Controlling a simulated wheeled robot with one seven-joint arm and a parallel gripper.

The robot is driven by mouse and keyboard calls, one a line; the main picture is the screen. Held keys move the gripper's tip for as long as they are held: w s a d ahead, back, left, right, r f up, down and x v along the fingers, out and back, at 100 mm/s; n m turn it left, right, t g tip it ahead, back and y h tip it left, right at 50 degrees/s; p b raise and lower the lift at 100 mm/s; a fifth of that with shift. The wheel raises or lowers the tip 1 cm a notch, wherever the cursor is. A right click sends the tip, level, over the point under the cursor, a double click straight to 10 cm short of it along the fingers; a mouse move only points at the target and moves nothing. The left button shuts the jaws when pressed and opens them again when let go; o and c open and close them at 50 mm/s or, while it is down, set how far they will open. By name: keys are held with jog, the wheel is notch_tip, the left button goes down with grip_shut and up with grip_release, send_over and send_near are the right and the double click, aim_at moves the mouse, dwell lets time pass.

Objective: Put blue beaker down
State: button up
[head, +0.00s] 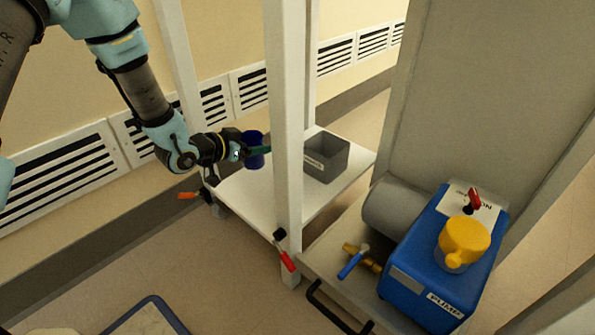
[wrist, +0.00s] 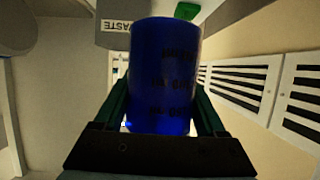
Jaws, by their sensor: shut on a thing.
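The blue beaker (head: 253,150) is dark blue and cylindrical. In the head view it is held upright at the end of my arm, over the left part of a low white shelf (head: 257,192). My gripper (head: 262,150) is shut on it, partly behind the white post. In the wrist view the beaker (wrist: 165,75) fills the middle between the two dark green fingers of my gripper (wrist: 163,110), with faint dark markings on its side. I cannot tell whether its base touches the shelf.
A grey box (head: 327,158), labelled WASTE in the wrist view (wrist: 117,25), stands on the shelf to the right. A white post (head: 287,120) rises at the shelf's front. A blue pump (head: 432,262) with a yellow cap sits on a nearer cart.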

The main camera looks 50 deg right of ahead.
jog(key=f+b, duration=0.5)
jog(key=f, duration=0.5)
jog(key=shift+d+f+b, duration=0.1)
jog(key=shift+d+b, duration=0.1)
jog(key=shift+b, duration=0.1)
